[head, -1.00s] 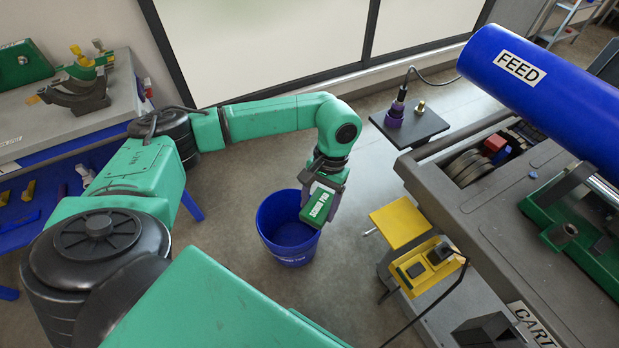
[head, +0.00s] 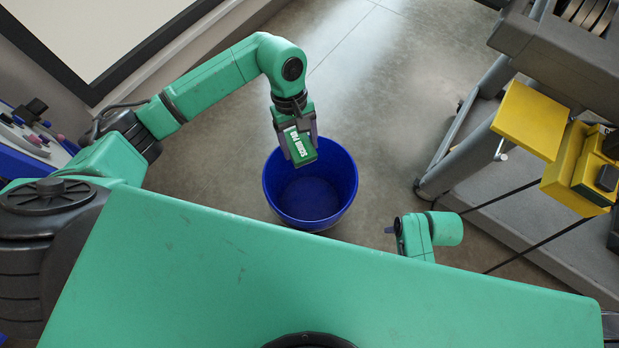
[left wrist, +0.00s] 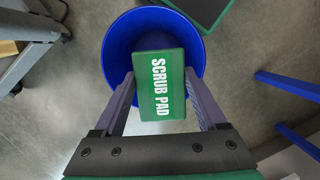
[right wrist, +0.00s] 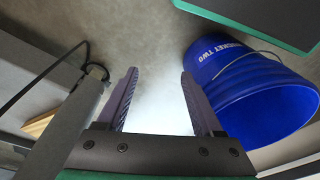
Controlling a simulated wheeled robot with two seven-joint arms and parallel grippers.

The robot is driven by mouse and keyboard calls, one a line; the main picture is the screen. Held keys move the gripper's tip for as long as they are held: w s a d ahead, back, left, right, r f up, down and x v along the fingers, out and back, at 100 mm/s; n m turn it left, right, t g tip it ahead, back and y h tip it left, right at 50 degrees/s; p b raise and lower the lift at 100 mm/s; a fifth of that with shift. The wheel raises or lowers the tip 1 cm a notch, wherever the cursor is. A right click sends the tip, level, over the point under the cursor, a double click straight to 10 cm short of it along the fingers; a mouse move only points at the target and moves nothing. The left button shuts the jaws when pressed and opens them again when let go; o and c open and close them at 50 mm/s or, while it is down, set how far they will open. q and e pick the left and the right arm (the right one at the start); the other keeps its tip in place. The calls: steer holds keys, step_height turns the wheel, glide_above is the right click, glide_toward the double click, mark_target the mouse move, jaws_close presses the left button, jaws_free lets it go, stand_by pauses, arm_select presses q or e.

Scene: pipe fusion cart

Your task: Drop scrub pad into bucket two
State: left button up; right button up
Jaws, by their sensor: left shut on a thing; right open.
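The green scrub pad (head: 299,146), with its white label, is held in my left gripper (head: 297,138), which is shut on it. The pad hangs over the upper left part of the blue bucket (head: 340,208), apart from its floor. In the left wrist view the pad (left wrist: 160,95) sits between the fingers (left wrist: 160,90), with the open bucket (left wrist: 118,45) behind it. In the right wrist view the bucket (right wrist: 265,100) carries the words "BUCKET TWO". My right gripper (right wrist: 158,75) is open and empty, beside the bucket; in the head view its wrist shows right of the bucket.
A grey cart (head: 570,50) with a yellow plate (head: 530,120) and a yellow device (head: 582,170) stands at the right. Black cables (head: 510,194) run near the cart. The floor (head: 390,90) beyond the bucket is clear.

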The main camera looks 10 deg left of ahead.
arm_select(q)
step_height(320, 180, down, 15)
steer(key=d+n+b, duration=0.1)
steer(key=n+b, duration=0.1)
steer(key=b, duration=0.5)
steer(key=shift+d+r+n+h+b, duration=0.15)
steer(key=shift+d+n+h+b, duration=0.15)
steer(key=shift+n+b, duration=0.1)
arm_select(e)
steer(key=w+a+t+y, duration=0.3)
steer(key=w+a+t, duration=0.1)
steer(key=a, duration=0.2)
arm_select(q)
steer(key=o, duration=1.1)
steer(key=shift+o, duration=0.2)
steer(key=p+v, duration=0.3)
steer(key=v, duration=1.1)
steer(key=shift+r, duration=0.35)
arm_select(e)
steer(key=s+d+r+g+h, duration=0.2)
steer(key=s+d+r+g, duration=0.1)
steer(key=d, duration=0.3)
steer(key=shift+s+r+g+h, duration=0.4)
steer(key=shift+s+r, duration=0.3)
steer(key=shift+s, duration=0.15)
